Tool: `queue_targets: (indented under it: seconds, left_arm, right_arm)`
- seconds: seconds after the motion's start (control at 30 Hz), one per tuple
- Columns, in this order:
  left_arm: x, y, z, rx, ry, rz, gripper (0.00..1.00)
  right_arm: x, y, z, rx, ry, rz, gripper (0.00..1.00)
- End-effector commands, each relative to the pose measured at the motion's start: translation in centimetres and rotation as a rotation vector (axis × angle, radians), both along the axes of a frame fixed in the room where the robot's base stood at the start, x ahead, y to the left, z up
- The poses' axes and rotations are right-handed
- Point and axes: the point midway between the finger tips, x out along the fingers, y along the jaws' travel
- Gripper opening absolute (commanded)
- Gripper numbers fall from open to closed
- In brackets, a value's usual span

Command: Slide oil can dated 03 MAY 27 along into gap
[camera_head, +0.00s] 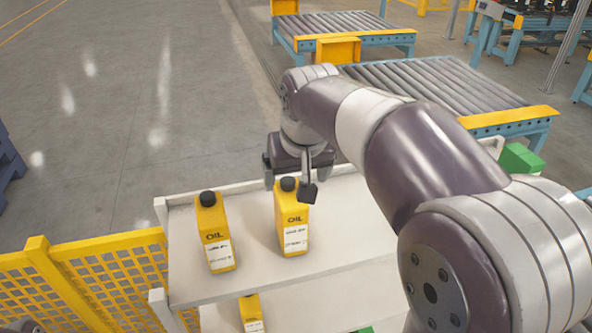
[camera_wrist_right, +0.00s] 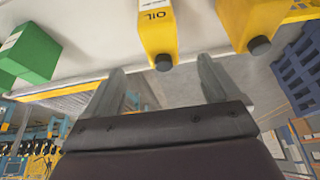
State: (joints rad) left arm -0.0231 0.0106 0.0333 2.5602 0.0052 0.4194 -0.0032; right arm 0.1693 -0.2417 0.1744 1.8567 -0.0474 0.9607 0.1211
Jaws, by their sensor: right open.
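Two yellow oil cans with black caps stand upright on the top shelf of a white rack. The left oil can (camera_head: 214,238) is apart from the right oil can (camera_head: 291,228), with bare shelf between them. Their labels are too small to read a date. My right gripper (camera_head: 290,188) is open at the cap of the right can in the head view. In the right wrist view its fingers (camera_wrist_right: 160,88) point at one can (camera_wrist_right: 158,30), which lies between them in the picture; the other can (camera_wrist_right: 250,22) is to the right. I cannot tell whether they touch. My left gripper is not in view.
The white shelf (camera_head: 340,222) is bare right of the cans, partly hidden by my right arm. Another oil can (camera_head: 251,312) stands on the shelf below. A green box (camera_head: 520,158) is at the right. A yellow mesh fence (camera_head: 105,275) stands at the left.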

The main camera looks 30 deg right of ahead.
Motion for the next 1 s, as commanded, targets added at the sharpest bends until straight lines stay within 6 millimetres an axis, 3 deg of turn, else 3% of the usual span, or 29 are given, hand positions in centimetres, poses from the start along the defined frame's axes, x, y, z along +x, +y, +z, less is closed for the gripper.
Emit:
queue_targets:
  seconds: [0.2, 0.4, 0.53, 0.6, 0.73, 1.0]
  left_arm:
    - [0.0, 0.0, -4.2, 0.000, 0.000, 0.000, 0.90]
    - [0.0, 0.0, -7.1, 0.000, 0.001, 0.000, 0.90]
    - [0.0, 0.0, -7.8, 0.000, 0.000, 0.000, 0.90]
    - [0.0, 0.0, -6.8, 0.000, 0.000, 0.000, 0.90]
    - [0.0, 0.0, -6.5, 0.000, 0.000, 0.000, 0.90]
    - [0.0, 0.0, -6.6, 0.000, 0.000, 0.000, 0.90]
  right_arm:
    - [1.3, -0.4, -4.6, 0.001, 0.002, 0.000, 0.89]
    - [2.8, -0.8, -7.9, 0.001, 0.002, 0.000, 0.89]
    - [3.6, -1.0, -9.6, 0.002, 0.001, -0.001, 0.89]
    - [3.9, -1.1, -9.8, 0.001, 0.004, -0.001, 0.89]
    - [4.3, -1.2, -10.8, 0.002, 0.003, -0.001, 0.89]
    - [4.5, -1.2, -11.3, 0.001, 0.001, 0.000, 0.89]
